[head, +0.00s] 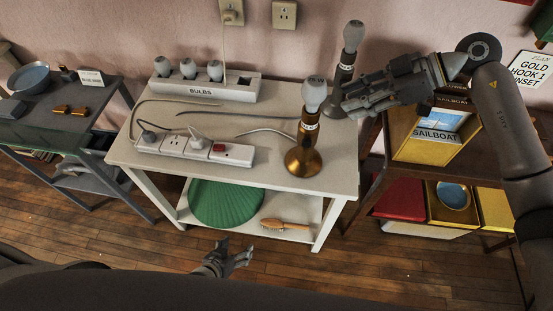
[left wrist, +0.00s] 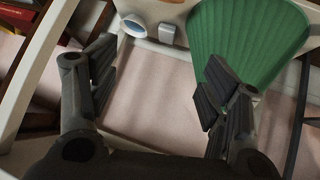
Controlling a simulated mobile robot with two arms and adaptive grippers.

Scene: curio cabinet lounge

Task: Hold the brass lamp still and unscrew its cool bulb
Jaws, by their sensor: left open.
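The brass lamp (head: 301,160) stands upright at the right front of the white table, with a grey-white bulb (head: 315,92) on top. A second, dark lamp (head: 341,82) with a similar bulb (head: 353,36) stands behind it. My right gripper (head: 352,100) is just right of the brass lamp's bulb, pointing left, in front of part of the dark lamp. Its finger gap is unclear. My left gripper (head: 242,257) is low in front of the table, away from the lamp. In the left wrist view my left gripper (left wrist: 155,98) is open and empty.
A bulb rack (head: 207,88) holds several bulbs beside an empty-looking slot. A power strip (head: 194,148) and cords lie on the white table (head: 270,185). Below are a green fan-shaped thing (head: 226,203) and a brush (head: 286,224). A cabinet (head: 400,180) stands right.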

